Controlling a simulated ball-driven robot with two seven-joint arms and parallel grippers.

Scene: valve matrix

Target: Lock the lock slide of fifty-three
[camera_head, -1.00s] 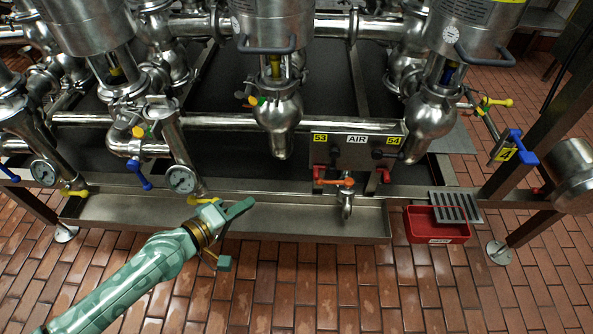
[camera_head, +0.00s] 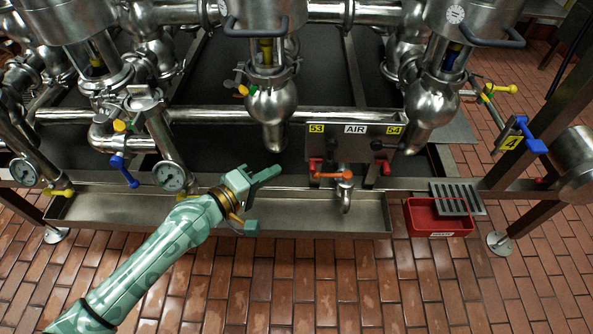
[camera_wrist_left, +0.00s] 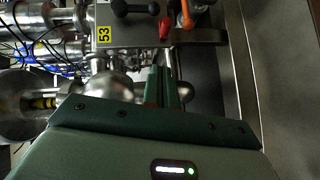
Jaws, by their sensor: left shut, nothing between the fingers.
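The steel panel (camera_head: 353,151) carries a yellow 53 label (camera_head: 316,128) on its left and a 54 label (camera_head: 394,130) on its right. Below 53 is a red part (camera_head: 315,166); I cannot tell whether it is the lock slide or its position. In the left wrist view the 53 label (camera_wrist_left: 104,33), a black knob (camera_wrist_left: 135,9) and the red part (camera_wrist_left: 165,27) show beyond the fingers. My left gripper (camera_head: 278,172) is shut and empty, left of the panel and apart from it. It also shows in the wrist view (camera_wrist_left: 166,72). My right gripper is out of view.
An orange-handled tap (camera_head: 332,175) hangs below the panel, with another red part (camera_head: 385,166) right of it. A long steel trough (camera_head: 290,213) runs beneath. A red bin (camera_head: 438,217) stands at the right. Valve bodies (camera_head: 272,112) hang above. The front floor is clear.

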